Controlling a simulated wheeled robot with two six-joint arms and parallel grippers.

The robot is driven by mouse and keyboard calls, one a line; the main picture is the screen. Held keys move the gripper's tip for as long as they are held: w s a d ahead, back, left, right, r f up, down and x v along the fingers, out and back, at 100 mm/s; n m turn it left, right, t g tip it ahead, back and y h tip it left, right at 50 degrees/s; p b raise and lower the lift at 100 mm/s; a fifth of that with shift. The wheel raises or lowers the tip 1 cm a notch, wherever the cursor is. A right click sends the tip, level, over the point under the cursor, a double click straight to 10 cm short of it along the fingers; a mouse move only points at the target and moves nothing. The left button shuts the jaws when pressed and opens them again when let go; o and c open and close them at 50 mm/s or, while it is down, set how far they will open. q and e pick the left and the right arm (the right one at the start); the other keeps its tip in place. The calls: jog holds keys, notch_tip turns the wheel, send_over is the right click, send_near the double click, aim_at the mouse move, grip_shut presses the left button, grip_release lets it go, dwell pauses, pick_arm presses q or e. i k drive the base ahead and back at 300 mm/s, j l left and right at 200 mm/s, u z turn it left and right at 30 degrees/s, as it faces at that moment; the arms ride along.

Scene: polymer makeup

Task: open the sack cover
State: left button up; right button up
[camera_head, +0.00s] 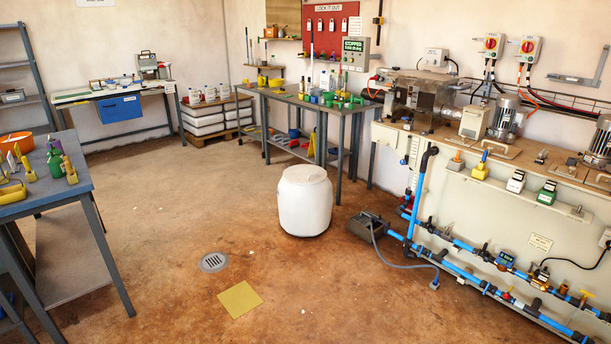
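I cannot clearly pick out a sack cover. Stacked white items (203,121), which may be sacks or boxes, sit on a wooden pallet (208,139) by the back wall, between two benches. Small bottles and containers stand on top of them. They are too small to show any cover clearly. A closed white drum (304,204) with a rounded lid stands upright on the floor in the middle. Neither of my grippers is in view.
A bench with a blue drawer (119,109) stands back left, a cluttered bench (314,101) back centre, and a blue-topped table (40,186) front left. Machinery and blue pipes (466,250) line the right. Open floor holds a drain (213,262) and yellow square (240,299).

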aim_at(304, 174)
jog(key=i+l, duration=0.2)
jog(key=i, duration=0.25)
jog(key=i+l, duration=0.15)
jog(key=i, duration=0.25)
jog(key=i+l+z, duration=0.1)
jog(key=i, duration=0.35)
jog(key=l, duration=0.1)
